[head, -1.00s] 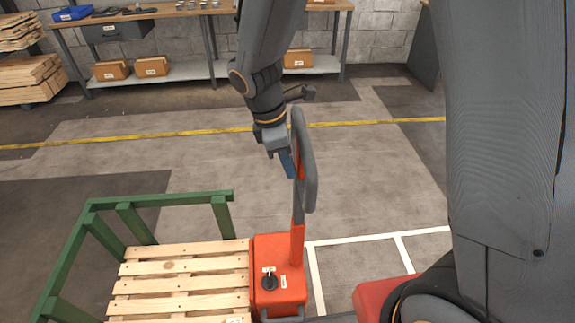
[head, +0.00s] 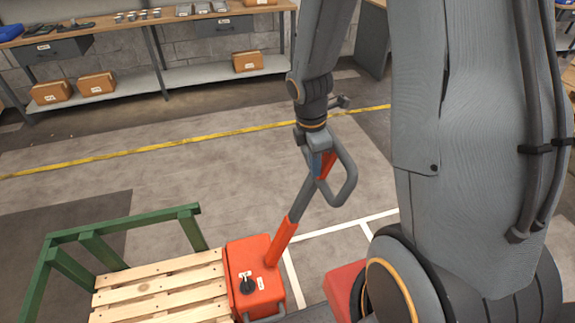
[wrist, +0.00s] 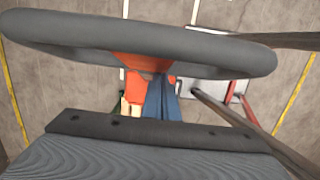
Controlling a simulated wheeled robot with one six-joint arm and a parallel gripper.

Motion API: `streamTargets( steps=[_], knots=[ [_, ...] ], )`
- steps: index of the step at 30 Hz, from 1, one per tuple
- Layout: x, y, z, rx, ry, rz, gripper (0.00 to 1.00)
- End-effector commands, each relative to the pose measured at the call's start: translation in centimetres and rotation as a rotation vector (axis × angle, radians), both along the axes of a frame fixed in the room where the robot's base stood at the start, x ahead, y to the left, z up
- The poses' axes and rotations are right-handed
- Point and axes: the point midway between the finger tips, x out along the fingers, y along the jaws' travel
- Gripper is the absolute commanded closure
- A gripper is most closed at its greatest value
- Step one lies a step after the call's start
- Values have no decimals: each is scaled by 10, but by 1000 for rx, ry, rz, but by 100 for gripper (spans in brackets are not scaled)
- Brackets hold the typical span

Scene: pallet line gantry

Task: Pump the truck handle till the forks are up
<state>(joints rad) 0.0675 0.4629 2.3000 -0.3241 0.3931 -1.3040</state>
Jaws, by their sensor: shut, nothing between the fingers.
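The pallet truck's red-orange body (head: 258,268) stands at the right end of a wooden pallet (head: 165,284); the forks are hidden. Its handle has an orange shaft (head: 283,238) and a grey loop (head: 350,185), and it leans to the right.
A green frame (head: 130,227) borders the pallet at the back and left. A workbench (head: 180,22) with a lower shelf (head: 200,74) stands along the back wall. A yellow line (head: 150,149) crosses the floor, and the floor behind the truck is clear.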

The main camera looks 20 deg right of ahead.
Motion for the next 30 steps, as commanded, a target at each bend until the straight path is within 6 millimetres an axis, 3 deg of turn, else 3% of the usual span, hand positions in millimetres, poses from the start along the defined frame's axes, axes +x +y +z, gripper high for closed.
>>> streamTargets(
  steps=[1,6,15,21,30],
  knots=[
    [-2,-18,-5,0,4,-11,100],
    [-4,-67,-22,0,3,-7,100],
    [-5,-125,-50,0,1,-5,100],
    [-5,-143,-61,-1,0,-2,100],
    [-5,-149,-64,-1,0,-1,100]
  ],
)
